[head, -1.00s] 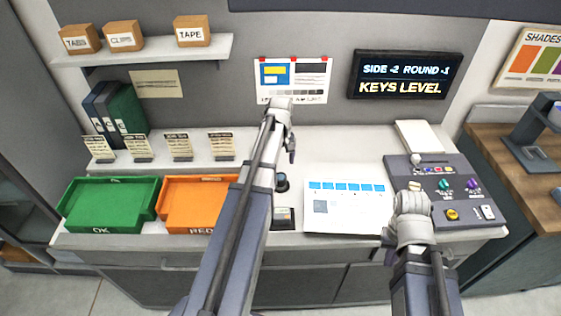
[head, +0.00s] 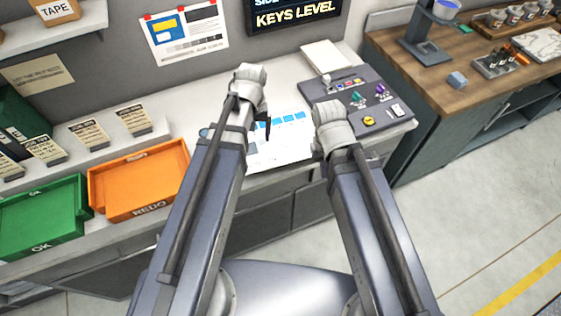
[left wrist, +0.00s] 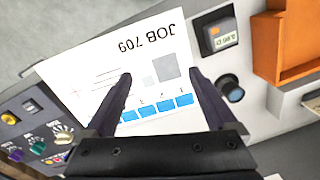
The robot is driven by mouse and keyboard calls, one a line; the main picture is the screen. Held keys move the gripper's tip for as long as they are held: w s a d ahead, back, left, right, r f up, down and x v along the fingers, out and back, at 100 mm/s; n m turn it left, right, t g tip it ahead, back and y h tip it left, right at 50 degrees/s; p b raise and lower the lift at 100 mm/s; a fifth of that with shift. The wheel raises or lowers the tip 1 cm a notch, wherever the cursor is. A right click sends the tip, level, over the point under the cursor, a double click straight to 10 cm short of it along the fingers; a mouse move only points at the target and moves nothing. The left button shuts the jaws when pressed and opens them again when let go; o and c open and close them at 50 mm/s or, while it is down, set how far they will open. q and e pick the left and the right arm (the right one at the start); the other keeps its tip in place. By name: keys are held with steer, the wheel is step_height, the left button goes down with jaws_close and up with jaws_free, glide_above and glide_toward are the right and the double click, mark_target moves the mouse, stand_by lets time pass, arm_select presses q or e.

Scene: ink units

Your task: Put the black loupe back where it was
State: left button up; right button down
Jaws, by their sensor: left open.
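The black loupe (left wrist: 231,90), a short dark cylinder with a bluish lens, stands on the light worktop in the left wrist view, just right of the printed sheet (left wrist: 110,60). In the head view my left arm mostly hides it; a small bluish round (head: 205,132) at the arm's edge seems to be its top. My left gripper (head: 266,130) is open and empty above the sheet; in the left wrist view its fingers (left wrist: 160,77) are spread, with the loupe outside them. My right gripper (head: 333,125) is near the console's left side, its fingers hidden.
A small device with a display (left wrist: 222,36) stands by the loupe. The orange REDO tray (head: 140,208) and green OK tray (head: 45,245) lie left. The control console (head: 372,115) is right of the sheet. A wooden-topped bench (head: 450,85) stands further right.

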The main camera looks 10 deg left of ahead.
arm_select(q)
steer(key=s+d+m, duration=0.6)
steer(key=s+d, duration=0.3)
steer(key=d, duration=0.1)
steer(key=shift+s+d+m+y, duration=0.15)
steer(key=shift+s+m+y, duration=0.15)
steer(key=shift+s, duration=0.05)
steer(key=shift+c, duration=0.4)
stand_by(1.2)
